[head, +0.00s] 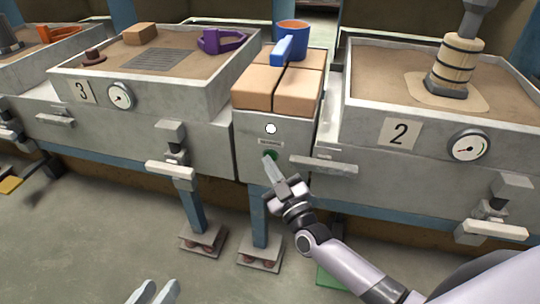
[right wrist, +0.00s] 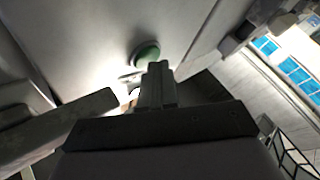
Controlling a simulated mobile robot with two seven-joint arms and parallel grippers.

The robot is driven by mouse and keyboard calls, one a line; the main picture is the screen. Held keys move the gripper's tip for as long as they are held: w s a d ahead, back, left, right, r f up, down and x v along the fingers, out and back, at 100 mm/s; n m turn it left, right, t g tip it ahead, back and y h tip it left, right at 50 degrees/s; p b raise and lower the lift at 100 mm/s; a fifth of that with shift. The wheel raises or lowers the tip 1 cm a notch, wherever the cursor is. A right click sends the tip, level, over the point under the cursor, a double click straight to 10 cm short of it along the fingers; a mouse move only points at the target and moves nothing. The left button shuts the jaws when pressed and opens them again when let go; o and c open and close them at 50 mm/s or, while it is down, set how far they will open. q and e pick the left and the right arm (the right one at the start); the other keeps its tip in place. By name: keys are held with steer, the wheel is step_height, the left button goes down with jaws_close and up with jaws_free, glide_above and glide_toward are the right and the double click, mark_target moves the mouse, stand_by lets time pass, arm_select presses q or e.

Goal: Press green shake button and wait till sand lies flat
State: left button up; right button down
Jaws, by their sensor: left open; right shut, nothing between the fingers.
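The green button (head: 274,155) is on the front of the grey block between the two sand boxes, under a small label; it also shows in the right wrist view (right wrist: 147,53). My right gripper (head: 267,161) is shut and empty, its tips at the button and partly covering it. I cannot tell whether they touch. In the right wrist view the shut fingers (right wrist: 157,70) end just below the button. My left gripper (head: 153,293) is open and empty at the bottom edge. Sand fills box 3 (head: 190,60) and box 2 (head: 390,65); it looks mostly level.
A white round lamp (head: 270,128) sits above the button. Tan bricks (head: 258,85) with a blue-handled cup (head: 292,38) lie on the block. A handle (head: 323,165) juts out right of the button. Box 2 holds a banded wooden cylinder (head: 455,65); box 3 holds a purple clamp (head: 222,42).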

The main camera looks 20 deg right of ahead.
steer(key=shift+s+a+p, duration=0.3)
steer(key=shift+s+a, duration=0.05)
steer(key=shift+s, duration=0.2)
